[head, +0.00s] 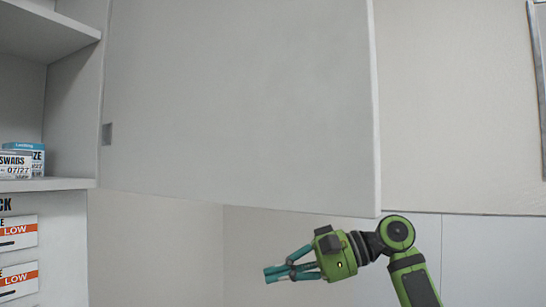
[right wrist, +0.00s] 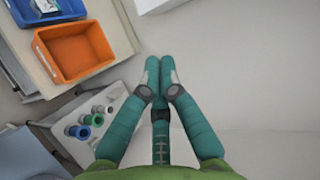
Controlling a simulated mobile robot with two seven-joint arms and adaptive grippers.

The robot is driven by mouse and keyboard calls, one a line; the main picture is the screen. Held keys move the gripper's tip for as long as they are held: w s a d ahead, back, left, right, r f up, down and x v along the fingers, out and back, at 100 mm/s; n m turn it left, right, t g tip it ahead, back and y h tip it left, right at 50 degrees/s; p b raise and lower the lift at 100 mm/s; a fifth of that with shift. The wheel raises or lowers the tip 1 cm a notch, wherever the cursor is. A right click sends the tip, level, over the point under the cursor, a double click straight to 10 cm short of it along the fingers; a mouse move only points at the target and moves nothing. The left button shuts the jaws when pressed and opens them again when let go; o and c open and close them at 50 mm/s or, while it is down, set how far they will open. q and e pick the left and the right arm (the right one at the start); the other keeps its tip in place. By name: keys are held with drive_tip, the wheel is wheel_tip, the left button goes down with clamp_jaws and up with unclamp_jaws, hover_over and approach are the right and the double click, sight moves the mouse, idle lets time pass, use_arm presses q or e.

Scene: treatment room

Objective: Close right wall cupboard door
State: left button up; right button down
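The right wall cupboard door (head: 240,100) is a large plain light-grey panel. It stands open, swung out from the cupboard (head: 72,95), whose shelves show at the left of the head view. A small grey fitting (head: 107,134) sits on the door near its left edge. My right gripper (head: 270,274) is below the door's lower edge, to the left of its lower right corner, apart from it in the picture. Its teal fingers are together and empty; they also show closed in the right wrist view (right wrist: 158,72). My left gripper is out of view.
Boxes (head: 22,160) stand on the cupboard shelf. In the right wrist view, an orange bin (right wrist: 74,52) and a blue bin (right wrist: 48,8) lie upper left, with several cups on a white surface (right wrist: 108,103) below them. Bare wall (head: 455,110) is right of the door.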

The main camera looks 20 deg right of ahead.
sight(270, 156)
drive_tip(key=s+d+r+n+g+y, duration=0.1)
drive_tip(key=s+d+r+y, duration=0.15)
drive_tip(key=s+r, duration=0.6)
drive_tip(key=s+d+r+n+g+y, duration=0.1)
drive_tip(key=s+d+r+y, duration=0.15)
drive_tip(key=s+r, duration=0.6)
drive_tip(key=shift+h, duration=0.3)
drive_tip(key=r+p+x, duration=0.1)
drive_tip(key=x, duration=0.3)
drive_tip(key=r+p+x, duration=0.1)
drive_tip(key=x, duration=0.3)
drive_tip(key=r+p+x, duration=0.1)
drive_tip(key=x, duration=0.4)
drive_tip(key=shift+s, duration=0.3)
